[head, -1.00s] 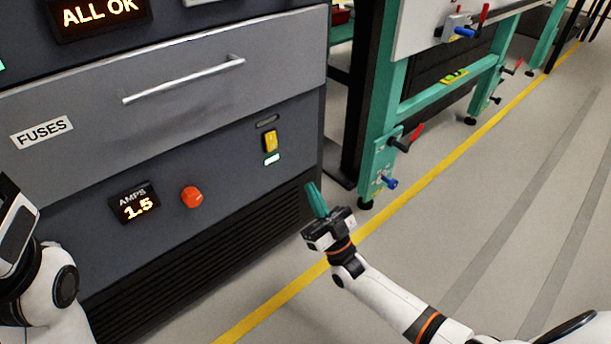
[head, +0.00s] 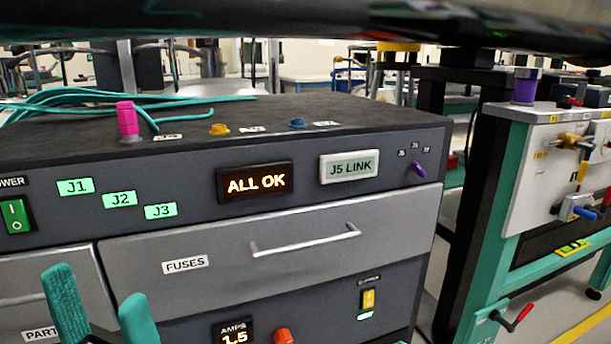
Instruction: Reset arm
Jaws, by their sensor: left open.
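A dark grey control cabinet (head: 330,229) fills the left and middle of the head view. Its display (head: 254,181) reads ALL OK, and a pale J5 LINK panel (head: 349,167) is to the right of it. Green labels J1 (head: 76,187), J2 (head: 120,199) and J3 (head: 160,211) are lit. A purple knob (head: 417,168) is at the right of the panel. My left gripper (head: 95,283) is at the lower left, open and empty, its two teal fingers apart in front of the drawers. My right gripper is out of view.
A pink plug (head: 127,118), a yellow connector (head: 219,129), a blue connector (head: 297,122) and teal cables (head: 60,99) are on the cabinet top. The FUSES drawer (head: 220,260) is shut. A green rocker switch (head: 15,215) is at far left. A teal-framed bench (head: 500,240) stands right.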

